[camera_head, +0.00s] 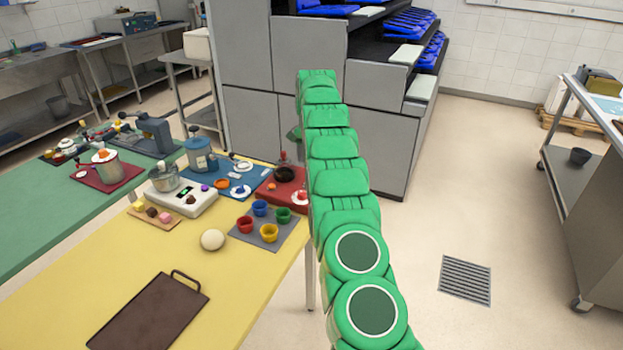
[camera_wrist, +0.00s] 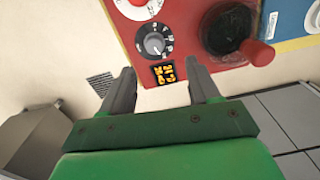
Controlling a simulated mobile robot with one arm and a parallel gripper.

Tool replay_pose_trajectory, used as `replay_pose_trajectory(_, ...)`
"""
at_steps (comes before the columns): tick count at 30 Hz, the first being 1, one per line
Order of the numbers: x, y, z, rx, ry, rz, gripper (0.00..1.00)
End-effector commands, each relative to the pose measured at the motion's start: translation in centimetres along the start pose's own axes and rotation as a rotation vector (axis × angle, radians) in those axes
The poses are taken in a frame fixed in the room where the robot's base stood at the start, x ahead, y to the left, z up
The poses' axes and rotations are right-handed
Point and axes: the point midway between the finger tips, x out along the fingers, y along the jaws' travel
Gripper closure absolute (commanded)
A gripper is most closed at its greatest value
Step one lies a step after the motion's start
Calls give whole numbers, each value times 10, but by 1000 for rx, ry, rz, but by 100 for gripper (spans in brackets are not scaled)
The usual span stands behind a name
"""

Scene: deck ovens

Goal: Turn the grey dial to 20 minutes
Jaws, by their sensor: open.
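The grey dial (camera_wrist: 154,43) is a dark round knob with pale marks around it, on a red panel (camera_wrist: 183,15) in the wrist view. The mark it points to is too small to read. A small display with orange characters (camera_wrist: 164,73) lies just below it; the characters are unclear. My gripper (camera_wrist: 161,70) is open and empty, its two fingers apart on either side of the display, with the dial just beyond the tips. No contact with the dial shows. In the head view the red panel (camera_head: 268,192) is partly hidden behind my green arm, and I cannot make out the dial.
A dark round dish (camera_wrist: 226,30) and a red-knobbed lever (camera_wrist: 257,52) stand right of the dial. A white round part (camera_wrist: 140,7) is above it.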

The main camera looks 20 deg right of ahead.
Motion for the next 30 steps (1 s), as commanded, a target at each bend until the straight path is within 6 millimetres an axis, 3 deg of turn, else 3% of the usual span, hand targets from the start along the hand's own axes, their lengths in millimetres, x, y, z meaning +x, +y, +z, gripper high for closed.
replay_pose_trajectory(7, 2, 7, 1, -283, 3, 12, 39)
replay_pose_trajectory(17, 14, 8, 2, -340, -1, 17, 39)
replay_pose_trajectory(30, 70, 10, 1, -336, 1, 16, 39)
